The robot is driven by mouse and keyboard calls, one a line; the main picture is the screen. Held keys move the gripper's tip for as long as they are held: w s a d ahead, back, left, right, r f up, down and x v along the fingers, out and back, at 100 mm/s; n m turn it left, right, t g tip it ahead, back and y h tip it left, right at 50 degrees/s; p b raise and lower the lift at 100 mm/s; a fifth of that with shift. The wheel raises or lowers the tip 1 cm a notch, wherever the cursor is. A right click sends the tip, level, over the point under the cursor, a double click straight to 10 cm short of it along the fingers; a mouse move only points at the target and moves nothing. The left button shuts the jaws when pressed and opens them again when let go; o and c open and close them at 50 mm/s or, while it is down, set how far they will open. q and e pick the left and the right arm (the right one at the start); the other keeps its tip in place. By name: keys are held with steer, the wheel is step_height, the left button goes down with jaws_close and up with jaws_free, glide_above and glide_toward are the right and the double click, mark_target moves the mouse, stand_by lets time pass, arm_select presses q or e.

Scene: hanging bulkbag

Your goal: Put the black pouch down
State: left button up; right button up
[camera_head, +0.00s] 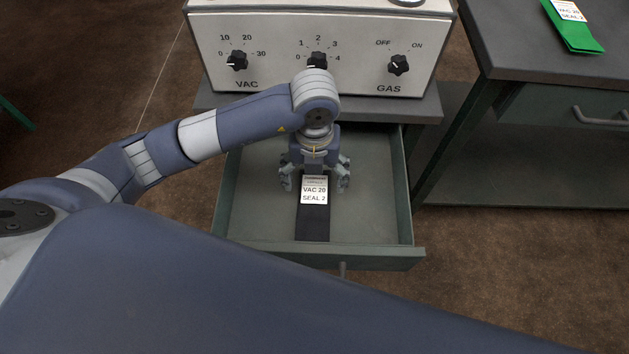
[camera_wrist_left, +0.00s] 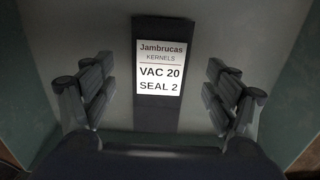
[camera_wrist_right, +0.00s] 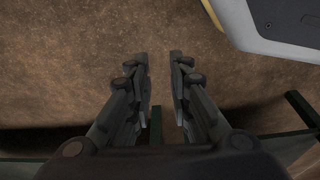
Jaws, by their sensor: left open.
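The black pouch (camera_head: 313,222) lies flat in the open drawer (camera_head: 373,215). Its white label reads VAC 20, SEAL 2. My left gripper (camera_head: 314,187) is open over the pouch's far end, one finger on each side. In the left wrist view the pouch (camera_wrist_left: 160,115) lies between the spread fingers, with a clear gap on both sides. My right gripper (camera_wrist_right: 163,95) shows only in its own wrist view. Its fingers are empty, with a narrow gap between them, above the brown floor.
A machine with VAC and GAS knobs (camera_head: 318,45) stands on the cabinet above the drawer. A green pouch (camera_head: 572,28) lies on the dark table (camera_head: 530,55) at the right. The drawer floor around the black pouch is clear.

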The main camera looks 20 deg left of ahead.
mark_target(314, 187)
arm_select(q)
step_height(314, 187, up, 8)
steer(key=p, duration=0.1)
steer(key=shift+r, duration=0.25)
arm_select(e)
steer(key=shift+s+d+f, duration=0.2)
steer(key=shift+s+f, duration=1.4)
steer(key=shift+f, duration=0.3)
